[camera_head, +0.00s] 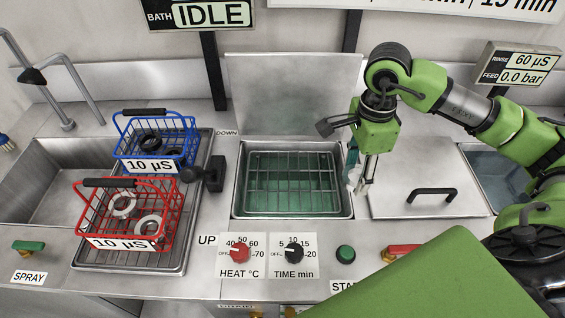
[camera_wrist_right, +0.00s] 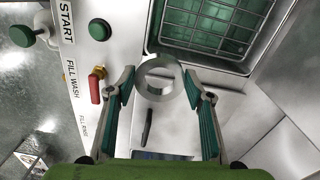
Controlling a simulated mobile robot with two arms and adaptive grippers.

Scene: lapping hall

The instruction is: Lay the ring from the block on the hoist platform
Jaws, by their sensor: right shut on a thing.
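My right gripper (camera_head: 360,184) is shut on a metal ring, just right of the bath tank and above the left edge of the closed lid. In the right wrist view, the grey ring (camera_wrist_right: 156,96) sits between the teal pads of the right gripper (camera_wrist_right: 159,82). In the head view the ring cannot be made out. The hoist platform (camera_head: 291,189) is a wire rack inside the open tank with greenish liquid; it also shows at the top of the right wrist view (camera_wrist_right: 206,38). I cannot identify the block. My left gripper is not in view.
A blue basket (camera_head: 157,141) with dark rings and a red basket (camera_head: 128,217) with pale rings stand on a tray left of the tank. A black lever (camera_head: 213,174) stands between UP and DOWN labels. A closed lid (camera_head: 400,180) with a black handle lies right.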

